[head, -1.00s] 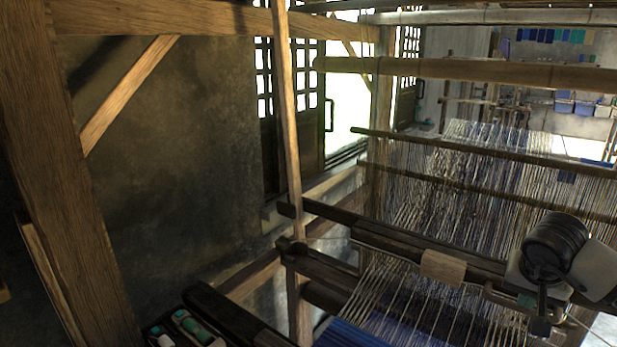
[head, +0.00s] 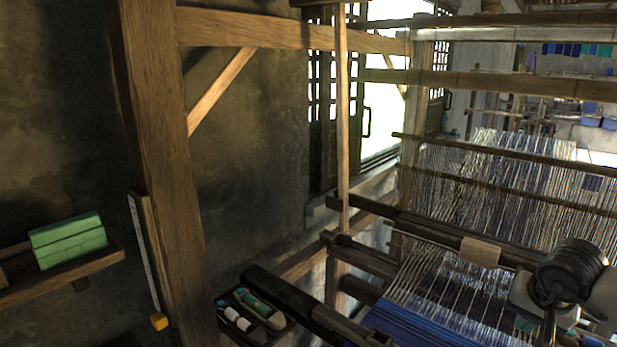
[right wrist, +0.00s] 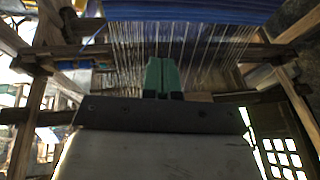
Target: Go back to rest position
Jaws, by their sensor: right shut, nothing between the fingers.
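My right gripper (right wrist: 162,76) shows in the right wrist view as two green fingers pressed together, with nothing between them. In the head view my right arm and wrist are at the right edge, in front of the loom's warp threads; the fingertips there are hard to make out. The wooden handloom carries pale and blue warp threads (head: 480,185) and a strip of blue cloth (head: 405,325). In the right wrist view the blue cloth (right wrist: 190,12) and threads lie beyond the fingers. My left gripper is in neither view.
A dark tray with shuttles (head: 247,312) sits at the loom's near left. A thick wooden post (head: 160,150) stands left of it. A green box (head: 68,240) lies on a wall shelf at far left. A window (head: 380,95) is behind the loom.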

